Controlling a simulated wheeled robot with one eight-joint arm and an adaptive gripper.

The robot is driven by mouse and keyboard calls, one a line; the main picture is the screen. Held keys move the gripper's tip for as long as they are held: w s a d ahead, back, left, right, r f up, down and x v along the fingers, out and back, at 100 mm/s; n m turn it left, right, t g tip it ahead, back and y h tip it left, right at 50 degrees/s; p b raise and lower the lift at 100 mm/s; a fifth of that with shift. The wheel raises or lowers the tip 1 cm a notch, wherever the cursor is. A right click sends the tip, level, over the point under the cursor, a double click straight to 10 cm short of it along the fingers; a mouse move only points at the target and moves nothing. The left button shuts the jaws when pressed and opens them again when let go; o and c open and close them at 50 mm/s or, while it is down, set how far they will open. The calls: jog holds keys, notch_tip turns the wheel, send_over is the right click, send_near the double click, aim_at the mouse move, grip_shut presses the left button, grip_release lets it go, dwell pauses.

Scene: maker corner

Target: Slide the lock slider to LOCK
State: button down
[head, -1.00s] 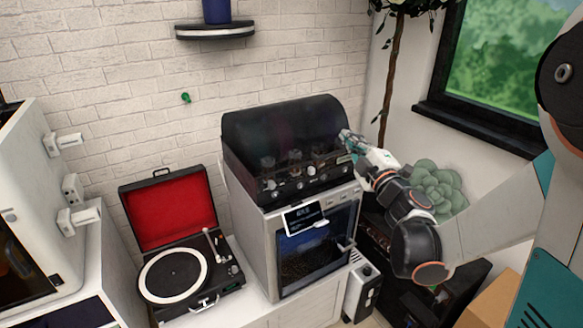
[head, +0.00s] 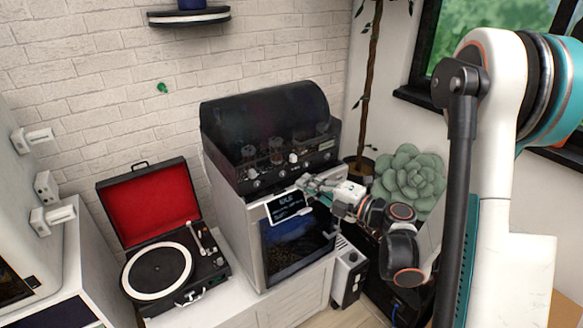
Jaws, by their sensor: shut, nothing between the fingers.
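The silver cabinet (head: 239,227) with a dark glass door stands in the middle of the head view, a black unit with a dark hood (head: 262,112) on top. A tilted dark display (head: 289,207) reading "IDLE" is on its upper front. A small white piece (head: 306,212) shows at the display's lower right; I cannot tell if it is the lock slider, and no LOCK label is readable. My gripper (head: 304,183) is shut and empty at the cabinet's upper front, just above the display's right side. Whether it touches anything is unclear. My gripper and wrist hide the cabinet's upper right front.
An open record player (head: 158,268) with a red-lined lid stands to the left on the white counter (head: 291,293). Several knobs (head: 293,158) line the black unit's front. A small grey box (head: 348,276) and a succulent (head: 409,177) are to the right, close to my arm.

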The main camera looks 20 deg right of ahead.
aim_at(292, 160)
jog(key=b+x, duration=0.1)
jog(key=x, duration=0.8)
jog(key=shift+w+a+f, duration=0.1)
jog(key=shift+w+a, duration=0.15)
jog(key=d, duration=0.1)
jog(key=w+d+b, duration=0.1)
jog(key=shift+w+d, duration=0.1)
jog(key=shift+d, duration=0.3)
jog(key=shift+w+d, duration=0.15)
jog(key=shift+d, duration=0.3)
jog(key=d, duration=0.1)
jog(key=w+d, duration=0.1)
jog(key=d, duration=0.1)
jog(key=shift+b, duration=0.3)
jog(key=shift+a, duration=0.2)
